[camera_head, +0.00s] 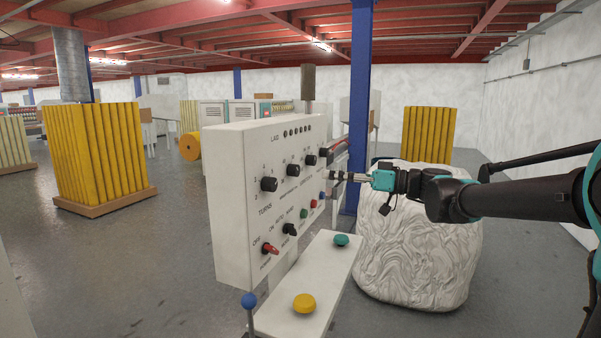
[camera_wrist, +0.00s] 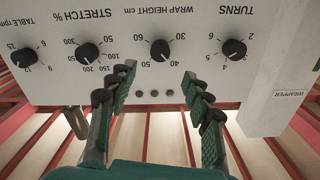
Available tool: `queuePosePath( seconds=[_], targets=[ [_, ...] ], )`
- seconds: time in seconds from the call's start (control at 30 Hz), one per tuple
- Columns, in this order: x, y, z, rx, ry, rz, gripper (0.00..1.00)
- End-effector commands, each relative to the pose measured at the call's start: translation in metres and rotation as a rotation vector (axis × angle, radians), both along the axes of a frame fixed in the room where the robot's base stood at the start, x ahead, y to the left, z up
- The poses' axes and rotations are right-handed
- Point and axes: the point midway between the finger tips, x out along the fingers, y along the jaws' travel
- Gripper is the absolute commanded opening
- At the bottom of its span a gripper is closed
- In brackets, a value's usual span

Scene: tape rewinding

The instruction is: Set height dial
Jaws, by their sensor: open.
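The height dial (camera_wrist: 160,50) is a round black knob labelled WRAP HEIGHT cm on a white panel (camera_head: 226,205). In the wrist view the panel appears upside down, and the dial shows with numbers from 30 to 60 around it. It also shows in the head view (camera_head: 293,170). My gripper (camera_wrist: 158,76) is open and empty. Its fingertips lie either side of the dial's line, just below it in the wrist view, apart from it. In the head view my gripper (camera_head: 333,176) is in front of the panel's right part. The dial's exact setting is too small to read.
Neighbouring knobs are TURNS (camera_wrist: 234,49), STRETCH (camera_wrist: 88,53) and TABLE rpm (camera_wrist: 25,57). Lower on the panel are a red switch (camera_head: 270,248) and a black switch (camera_head: 290,229). A shelf with a yellow button (camera_head: 304,303) juts out below. A white wrapped bale (camera_head: 425,240) stands behind my arm.

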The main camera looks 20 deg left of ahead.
Motion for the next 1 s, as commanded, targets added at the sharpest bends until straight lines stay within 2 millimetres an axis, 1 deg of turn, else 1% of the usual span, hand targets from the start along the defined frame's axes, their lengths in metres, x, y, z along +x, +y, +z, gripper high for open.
queuePosePath(
  seconds=[0.03, 0.3, 0.4, 0.5, 0.7, 0.97, 1.0],
  targets=[
    [0.0, 0.012, 0.0, 0.0, 0.0, 0.004, 0.5],
    [0.004, 0.064, 0.0, 0.0, 0.0, 0.003, 0.5],
    [0.005, 0.08, 0.0, 0.0, 0.001, 0.003, 0.5],
    [0.006, 0.092, 0.0, 0.0, 0.001, 0.002, 0.5],
    [0.008, 0.103, 0.0, 0.0, 0.001, -0.001, 0.5],
    [0.008, 0.104, 0.0, 0.0, 0.001, -0.001, 0.5],
    [0.008, 0.104, 0.0, 0.0, 0.001, -0.001, 0.48]
  ],
)
